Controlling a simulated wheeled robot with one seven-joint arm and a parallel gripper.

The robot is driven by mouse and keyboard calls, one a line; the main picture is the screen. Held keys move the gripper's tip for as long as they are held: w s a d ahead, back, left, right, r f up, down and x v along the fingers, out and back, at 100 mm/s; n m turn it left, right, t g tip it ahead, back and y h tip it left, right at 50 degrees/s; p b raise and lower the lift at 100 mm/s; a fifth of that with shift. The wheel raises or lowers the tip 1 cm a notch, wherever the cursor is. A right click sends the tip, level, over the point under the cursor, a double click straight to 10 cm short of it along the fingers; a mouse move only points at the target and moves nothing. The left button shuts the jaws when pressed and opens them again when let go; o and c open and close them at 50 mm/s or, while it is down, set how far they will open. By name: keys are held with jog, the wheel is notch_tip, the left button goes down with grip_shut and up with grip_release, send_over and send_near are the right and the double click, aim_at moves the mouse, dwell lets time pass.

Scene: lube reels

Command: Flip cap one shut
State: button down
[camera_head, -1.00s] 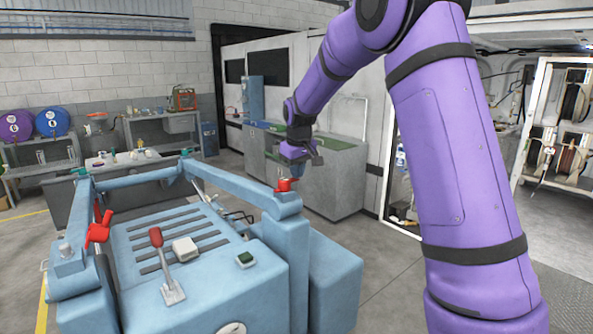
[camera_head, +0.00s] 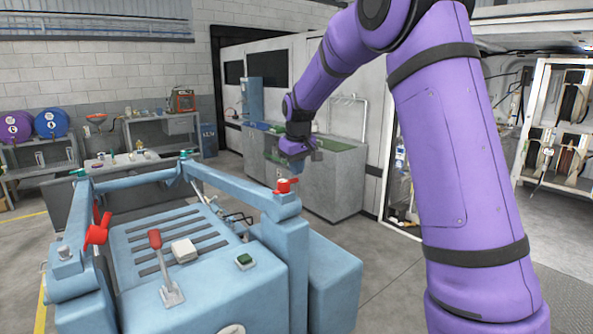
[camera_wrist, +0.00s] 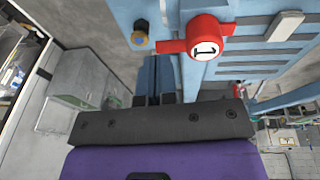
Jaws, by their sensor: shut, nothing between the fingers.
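Cap one is red with a white disc marked 1 (camera_wrist: 205,48) and a red tab pointing left. It also shows in the head view as the red cap (camera_head: 286,186) on the near right post of the light blue machine. I cannot tell for sure whether the cap stands open or shut. My gripper (camera_wrist: 155,68) is shut and empty, its blue fingers left of and below the cap in the wrist view, apart from it in the picture.
The blue machine (camera_head: 220,309) carries a second red cap (camera_head: 98,232), a red-knobbed lever (camera_head: 160,262), a green button (camera_head: 245,260) and teal caps (camera_head: 79,173) at the back. A grey cabinet (camera_head: 335,182) stands behind my gripper. Floor is free right of the machine.

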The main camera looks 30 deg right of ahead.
jog(key=d+v, duration=0.1)
jog(key=v, duration=1.2)
jog(key=shift+d+r, duration=0.25)
jog(key=shift+r, duration=0.2)
